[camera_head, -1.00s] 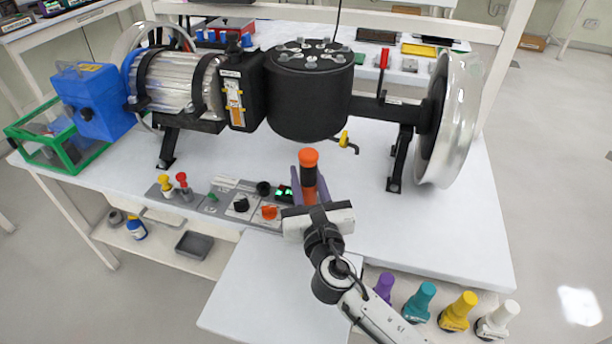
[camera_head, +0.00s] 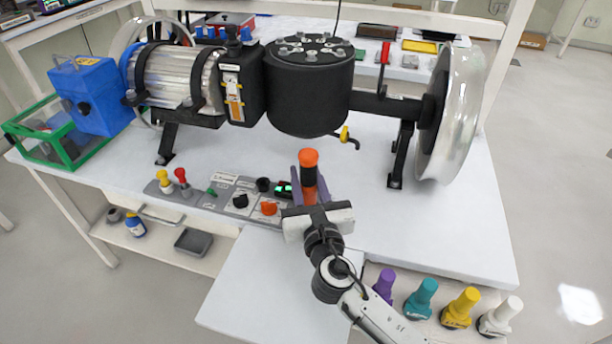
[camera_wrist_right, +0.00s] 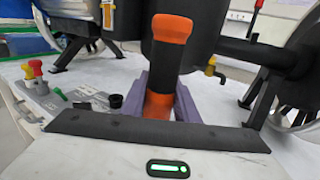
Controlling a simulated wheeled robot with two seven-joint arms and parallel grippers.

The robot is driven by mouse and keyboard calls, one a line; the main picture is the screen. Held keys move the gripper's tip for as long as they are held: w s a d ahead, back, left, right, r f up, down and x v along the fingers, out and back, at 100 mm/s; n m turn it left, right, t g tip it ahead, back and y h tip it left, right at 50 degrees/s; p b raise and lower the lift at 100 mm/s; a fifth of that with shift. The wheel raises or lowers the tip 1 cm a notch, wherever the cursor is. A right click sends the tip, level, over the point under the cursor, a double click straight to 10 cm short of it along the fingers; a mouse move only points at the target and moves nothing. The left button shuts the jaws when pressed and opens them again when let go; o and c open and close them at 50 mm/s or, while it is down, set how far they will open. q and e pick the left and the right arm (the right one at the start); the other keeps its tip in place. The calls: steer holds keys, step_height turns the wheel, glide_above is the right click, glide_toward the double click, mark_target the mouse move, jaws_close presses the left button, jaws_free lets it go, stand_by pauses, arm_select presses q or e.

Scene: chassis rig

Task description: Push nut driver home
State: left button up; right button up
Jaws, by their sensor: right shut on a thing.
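A nut driver (camera_head: 309,160) with an orange cap, a dark band and an orange lower part stands roughly upright between the fingers of my right gripper (camera_head: 310,188). In the right wrist view the nut driver (camera_wrist_right: 171,38) rises between the two purple-grey fingers (camera_wrist_right: 162,100), which close on its lower orange part. Its lower end is hidden behind the gripper body. Purple (camera_head: 384,286), teal (camera_head: 421,299), yellow (camera_head: 460,309) and white (camera_head: 498,319) drivers stand in a row at the lower right. My left gripper is not in view.
The control panel (camera_head: 225,203) with knobs and levers lies left of my right gripper. The black drum (camera_head: 308,100) and the wheel (camera_head: 448,115) of the rig stand behind. The white table (camera_head: 440,235) is clear to the right. A green-framed box (camera_head: 70,150) sits far left.

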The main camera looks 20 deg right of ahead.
steer(key=shift+f+b, duration=0.35)
steer(key=shift+f, duration=0.05)
stand_by(0.4)
steer(key=o, duration=1.1)
steer(key=shift+c, duration=0.2)
steer(key=shift+f, duration=0.15)
